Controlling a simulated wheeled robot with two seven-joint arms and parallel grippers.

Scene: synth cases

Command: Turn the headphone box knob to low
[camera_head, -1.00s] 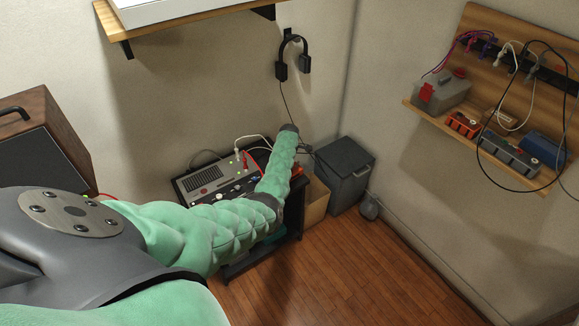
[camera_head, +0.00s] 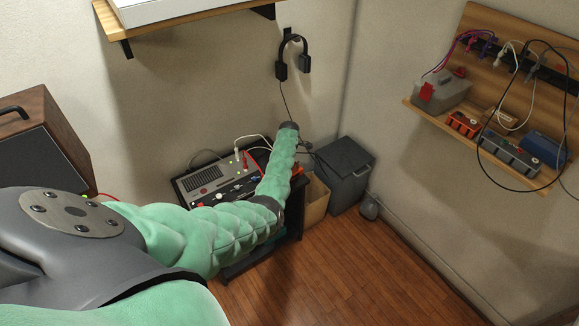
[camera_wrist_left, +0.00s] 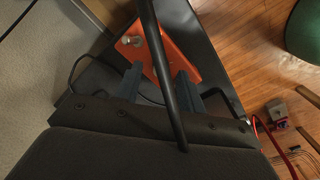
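The headphone box (camera_wrist_left: 178,52) is orange with a silver knob (camera_wrist_left: 130,41) on its face in the left wrist view. In the head view a small orange part of it (camera_head: 297,170) shows beside my left forearm. My left gripper (camera_wrist_left: 158,75) has its two dark fingers apart, pointing toward the box. I cannot tell whether they touch it. A thick black cable or rod crosses in front of the fingers and box. The knob's setting is too small to read. My right gripper is not in view.
Headphones (camera_head: 292,60) hang on the wall, their cord running down. A grey mixer panel (camera_head: 208,178) stands left of my forearm. A grey bin (camera_head: 345,175) and a cardboard box (camera_head: 316,200) stand to the right.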

